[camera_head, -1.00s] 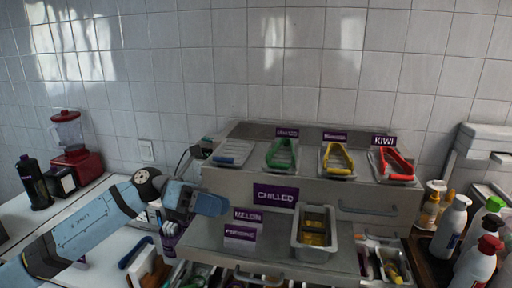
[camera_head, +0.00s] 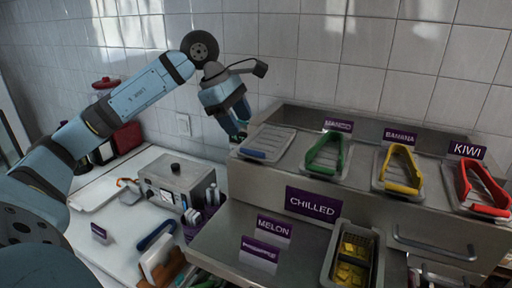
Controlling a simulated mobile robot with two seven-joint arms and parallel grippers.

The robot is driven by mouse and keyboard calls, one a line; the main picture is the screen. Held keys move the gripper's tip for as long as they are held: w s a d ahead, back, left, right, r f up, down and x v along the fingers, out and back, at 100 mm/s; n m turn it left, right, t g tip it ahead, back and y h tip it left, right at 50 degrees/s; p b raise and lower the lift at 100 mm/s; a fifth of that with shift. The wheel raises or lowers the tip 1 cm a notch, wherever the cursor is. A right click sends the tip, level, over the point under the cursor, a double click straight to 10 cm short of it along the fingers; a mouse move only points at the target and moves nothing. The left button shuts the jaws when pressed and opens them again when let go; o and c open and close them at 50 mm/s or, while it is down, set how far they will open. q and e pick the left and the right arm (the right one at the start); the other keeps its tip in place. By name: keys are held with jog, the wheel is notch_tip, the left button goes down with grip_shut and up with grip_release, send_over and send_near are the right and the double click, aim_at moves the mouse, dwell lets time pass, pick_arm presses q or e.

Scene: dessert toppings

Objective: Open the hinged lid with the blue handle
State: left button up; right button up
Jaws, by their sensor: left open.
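The lid with the blue handle (camera_head: 268,140) is a grey metal panel at the left end of the row on top of the steel chilled unit. It lies flat and looks closed, with its blue handle (camera_head: 253,154) along the front edge. My left gripper (camera_head: 237,124) is open and points down, just left of and above this lid, apart from the handle. Its fingertips partly overlap the unit's left edge in the picture. My right gripper is not in view.
Lids with green (camera_head: 325,170), yellow (camera_head: 404,188) and red (camera_head: 490,210) handles stand to the right. Below is a shelf with a MELON sign (camera_head: 274,228) and a metal tub (camera_head: 328,268) of yellow pieces. A metal box (camera_head: 176,184) stands on the white counter at left.

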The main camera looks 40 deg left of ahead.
aim_at(254, 149)
pick_arm(q)
jog(key=p+x, duration=0.1)
jog(key=x, duration=0.8)
jog(key=shift+w, duration=0.15)
jog(key=shift+r, duration=0.1)
grip_shut()
